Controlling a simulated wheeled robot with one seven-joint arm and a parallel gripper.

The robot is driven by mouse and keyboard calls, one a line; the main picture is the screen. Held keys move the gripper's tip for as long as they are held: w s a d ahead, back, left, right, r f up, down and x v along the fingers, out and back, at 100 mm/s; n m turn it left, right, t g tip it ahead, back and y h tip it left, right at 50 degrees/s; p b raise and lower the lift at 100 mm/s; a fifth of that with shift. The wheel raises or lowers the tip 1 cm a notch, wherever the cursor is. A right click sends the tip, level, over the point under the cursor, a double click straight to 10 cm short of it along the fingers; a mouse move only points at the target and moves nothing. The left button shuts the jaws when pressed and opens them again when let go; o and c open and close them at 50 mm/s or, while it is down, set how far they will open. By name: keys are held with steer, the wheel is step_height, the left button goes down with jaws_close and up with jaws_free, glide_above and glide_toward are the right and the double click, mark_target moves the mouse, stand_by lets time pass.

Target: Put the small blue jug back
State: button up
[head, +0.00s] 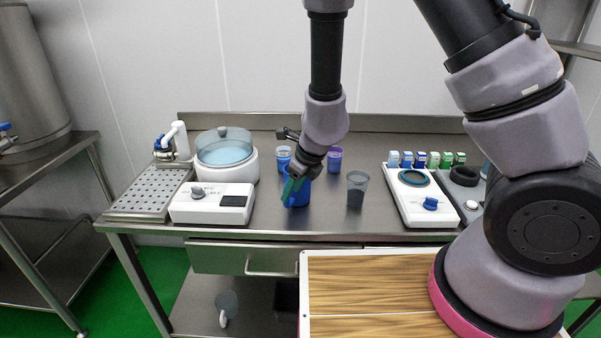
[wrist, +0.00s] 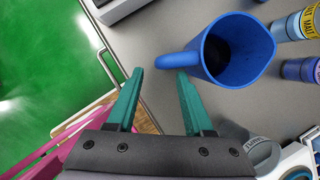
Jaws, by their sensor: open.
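The small blue jug (head: 300,198) stands upright on the steel table, partly hidden behind my gripper (head: 291,190) in the head view. In the wrist view the jug (wrist: 238,48) shows its open mouth and dark inside, with its handle (wrist: 172,61) pointing left. My gripper (wrist: 160,74) is open, with green fingers apart. The handle's end lies just past the fingertips, near the right finger; I cannot tell whether they touch. Nothing is held between the fingers.
A clear cup with dark contents (head: 356,190) stands right of the jug. Blue (head: 284,158) and purple (head: 335,158) containers stand behind. A white machine with a round tub (head: 226,160) is left; a white scale-like device (head: 420,200) is right.

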steer(key=d+r+n+t+y, duration=0.1)
steer(key=d+r+n, duration=0.25)
steer(key=r, duration=0.65)
steer(key=s+d+r+n+y, duration=0.1)
steer(key=d+r+n, duration=0.25)
steer(key=r, duration=0.55)
steer(key=d+r+n+t+y, duration=0.1)
steer(key=d+r+n, duration=0.3)
steer(key=r, duration=0.6)
steer(key=s+d+r+n+h, duration=0.1)
steer(key=s+d+r+n, duration=0.1)
steer(key=d, duration=0.3)
steer(key=s+d+r+n+t+h, duration=0.1)
steer(key=s+d+r+n+h, duration=0.1)
steer(key=s+d+r+n, duration=0.1)
steer(key=s+d+r+n+t+h, duration=0.1)
steer(key=s+d+r+n, duration=0.2)
steer(key=d, duration=0.4)
steer(key=shift+s+d+n+h, duration=0.25)
steer(key=shift+s+n+h, duration=0.05)
steer(key=shift+s+n, duration=0.65)
steer(key=shift+w+d, duration=0.1)
